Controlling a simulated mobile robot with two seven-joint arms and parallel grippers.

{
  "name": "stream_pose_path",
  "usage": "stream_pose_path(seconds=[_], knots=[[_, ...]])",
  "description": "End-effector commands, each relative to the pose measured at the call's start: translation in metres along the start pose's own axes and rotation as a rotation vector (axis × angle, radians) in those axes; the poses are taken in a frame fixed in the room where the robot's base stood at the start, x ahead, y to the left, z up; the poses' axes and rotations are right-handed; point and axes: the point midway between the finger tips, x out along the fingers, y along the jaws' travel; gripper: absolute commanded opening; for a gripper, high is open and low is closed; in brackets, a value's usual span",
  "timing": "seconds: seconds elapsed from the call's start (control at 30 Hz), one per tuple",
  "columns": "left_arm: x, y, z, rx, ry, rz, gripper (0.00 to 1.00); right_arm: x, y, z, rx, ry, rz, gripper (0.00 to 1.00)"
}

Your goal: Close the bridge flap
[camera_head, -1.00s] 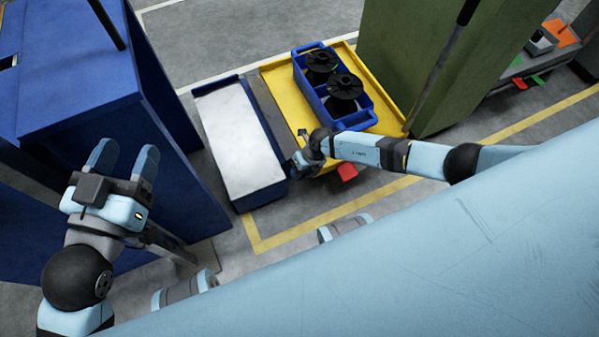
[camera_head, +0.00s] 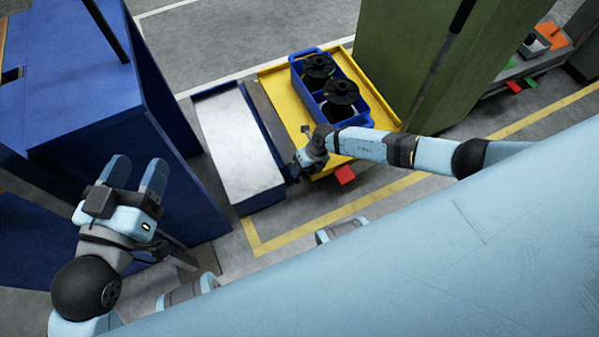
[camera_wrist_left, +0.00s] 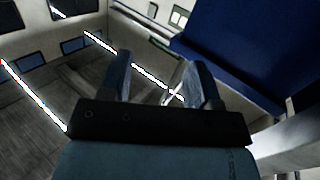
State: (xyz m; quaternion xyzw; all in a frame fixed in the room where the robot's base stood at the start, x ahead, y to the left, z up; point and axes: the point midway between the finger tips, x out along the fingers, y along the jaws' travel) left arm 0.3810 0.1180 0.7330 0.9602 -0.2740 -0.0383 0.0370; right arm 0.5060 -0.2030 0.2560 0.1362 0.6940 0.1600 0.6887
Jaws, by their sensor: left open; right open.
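A dark grey strip (camera_head: 262,100) lies between a blue-edged bench with a pale top (camera_head: 238,140) and a yellow tray table (camera_head: 285,88); it may be the bridge flap, but I cannot tell for certain. My right gripper (camera_head: 302,160) is at the near end of the strip, by the yellow table's near left corner. Its fingers are small and partly hidden, and I cannot tell whether they touch anything. My left gripper (camera_head: 136,165) is open and empty in front of the blue cabinet's side. Its two fingers also show apart in the left wrist view (camera_wrist_left: 163,75).
A blue crate (camera_head: 366,92) with two black spools (camera_head: 340,89) stands on the yellow table. A tall blue cabinet (camera_head: 90,110) is at the left, a green cabinet (camera_head: 400,50) at the right. A red tab (camera_head: 345,174) sticks out below the table. Grey floor is open behind.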

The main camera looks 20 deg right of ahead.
Motion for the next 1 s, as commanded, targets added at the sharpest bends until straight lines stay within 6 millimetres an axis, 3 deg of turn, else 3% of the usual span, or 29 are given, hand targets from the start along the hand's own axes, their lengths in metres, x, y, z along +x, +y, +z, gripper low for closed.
stream_pose_path(seconds=[0.03, 0.1, 0.4, 0.87, 1.0], knots=[[-0.003, 0.007, -0.002, -0.057, -0.033, -0.001, 0.57, -0.02, 0.002, 0.0, 0.0, -0.001, -0.002, 0.51], [-0.005, 0.011, -0.003, -0.097, -0.046, -0.001, 0.57, -0.037, 0.002, 0.0, 0.001, -0.001, -0.002, 0.51], [-0.008, 0.013, -0.032, -0.12, 0.047, -0.017, 0.57, -0.088, 0.001, 0.0, 0.0, 0.0, -0.001, 0.51], [-0.009, 0.013, -0.039, -0.116, 0.08, -0.021, 0.57, -0.097, 0.0, 0.0, 0.002, 0.001, 0.0, 0.51], [-0.009, 0.013, -0.038, -0.116, 0.079, -0.021, 0.57, -0.095, 0.015, 0.002, 0.048, -0.03, 0.067, 0.51]])
